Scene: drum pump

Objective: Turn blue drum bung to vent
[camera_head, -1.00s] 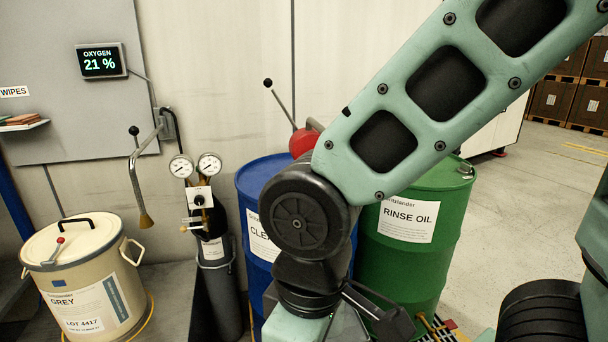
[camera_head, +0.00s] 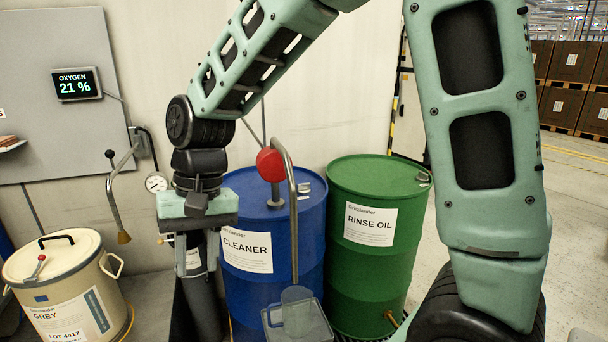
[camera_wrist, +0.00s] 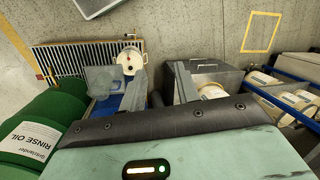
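The blue drum (camera_head: 310,235) labelled CLEANER stands in the middle of the head view. A small metal fitting (camera_head: 304,188) shows on its top at the right, perhaps the bung; its details are too small to tell. A pump with a red ball-shaped head (camera_head: 270,164) and a bent grey pipe (camera_head: 291,200) rises from the drum. My gripper (camera_head: 197,266) points down to the left of the drum, apart from the bung. In the wrist view, my gripper (camera_wrist: 162,85) is open with nothing between its fingers. No bung can be made out there.
The green drum (camera_head: 375,265) labelled RINSE OIL stands right of the blue one. A clear grey container (camera_head: 298,318) is below the pipe's end. A cream GREY can (camera_head: 75,285) stands at left, a gauge (camera_head: 156,182) behind my gripper. A grating (camera_wrist: 75,57) shows in the wrist view.

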